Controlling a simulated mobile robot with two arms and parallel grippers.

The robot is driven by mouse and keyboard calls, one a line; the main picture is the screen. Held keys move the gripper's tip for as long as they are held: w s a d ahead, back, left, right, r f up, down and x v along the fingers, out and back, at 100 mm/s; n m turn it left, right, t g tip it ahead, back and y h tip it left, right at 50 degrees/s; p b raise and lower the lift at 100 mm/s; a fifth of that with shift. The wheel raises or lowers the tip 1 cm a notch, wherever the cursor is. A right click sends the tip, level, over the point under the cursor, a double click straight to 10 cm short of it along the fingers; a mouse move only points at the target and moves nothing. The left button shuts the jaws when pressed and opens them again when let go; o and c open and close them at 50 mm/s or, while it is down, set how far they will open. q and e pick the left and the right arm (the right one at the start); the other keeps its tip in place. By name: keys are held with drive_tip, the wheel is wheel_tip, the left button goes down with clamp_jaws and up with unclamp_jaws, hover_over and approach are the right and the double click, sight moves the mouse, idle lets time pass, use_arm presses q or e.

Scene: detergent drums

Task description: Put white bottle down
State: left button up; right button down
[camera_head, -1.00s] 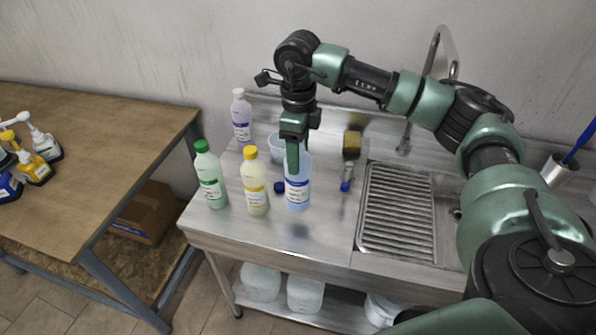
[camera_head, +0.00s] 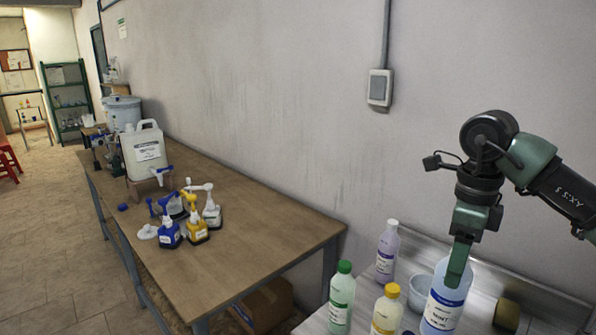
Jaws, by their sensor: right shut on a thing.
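My right gripper (camera_head: 459,262) comes down from above and is shut on a pale blue bottle (camera_head: 442,309) with a blue and white label, at its upper part. The bottle is upright. Its base is cut off by the frame's bottom edge, so I cannot tell whether it touches the steel counter. A pale purple bottle with a white cap (camera_head: 387,252) stands behind it to the left. No plain white bottle shows on the counter. My left gripper is not in view.
A green-capped bottle (camera_head: 341,298) and a yellow-capped bottle (camera_head: 386,311) stand left of the held bottle. A clear bowl (camera_head: 419,292) and a sponge (camera_head: 507,314) are close by. A wooden table (camera_head: 262,229) bears a jug (camera_head: 145,152) and several pump bottles.

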sight(427, 307)
drive_tip(key=s+a+f+n+b, duration=0.1)
drive_tip(key=s+a+f+n, duration=0.5)
drive_tip(key=f+n, duration=0.3)
drive_tip(key=s+a+f+n+b, duration=0.1)
drive_tip(key=s+a+f+n, duration=0.5)
drive_tip(key=n, duration=1)
wheel_tip(427, 307, down, 4)
drive_tip(key=shift+s+a+r+n, duration=0.25)
drive_tip(key=shift+s+n, duration=0.15)
drive_tip(key=shift+s, duration=0.8)
drive_tip(key=shift+w+d, duration=0.1)
drive_tip(key=shift+w, duration=0.05)
